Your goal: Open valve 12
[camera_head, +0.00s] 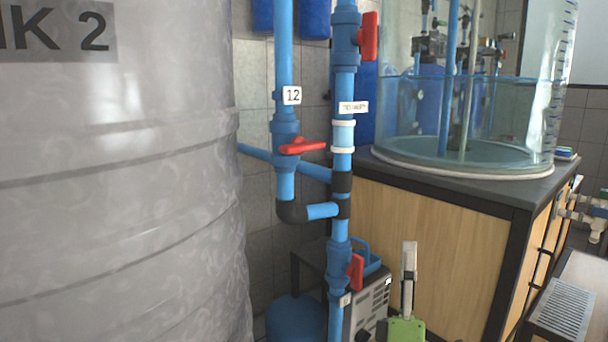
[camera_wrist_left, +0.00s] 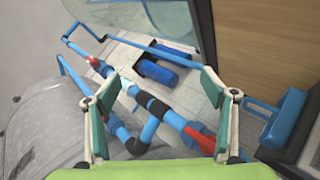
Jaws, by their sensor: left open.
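Valve 12 is a blue valve body (camera_head: 286,138) on a vertical blue pipe, with a white "12" label (camera_head: 292,95) above it. Its red handle (camera_head: 303,146) points right, across the pipe. My left gripper (camera_head: 409,262) is low and to the right of valve 12 in the head view, apart from it. In the left wrist view its fingers (camera_wrist_left: 163,100) are wide open with nothing held. Pipework shows between and beyond them; I cannot make out valve 12's handle there, perhaps hidden by a finger. My right gripper is not in view.
A parallel pipe right of valve 12 carries an upper red handle (camera_head: 369,37) and a lower red handle (camera_head: 356,272). A large grey tank (camera_head: 120,200) fills the left. A wooden cabinet (camera_head: 420,250) carries a clear water tank (camera_head: 480,125) at right.

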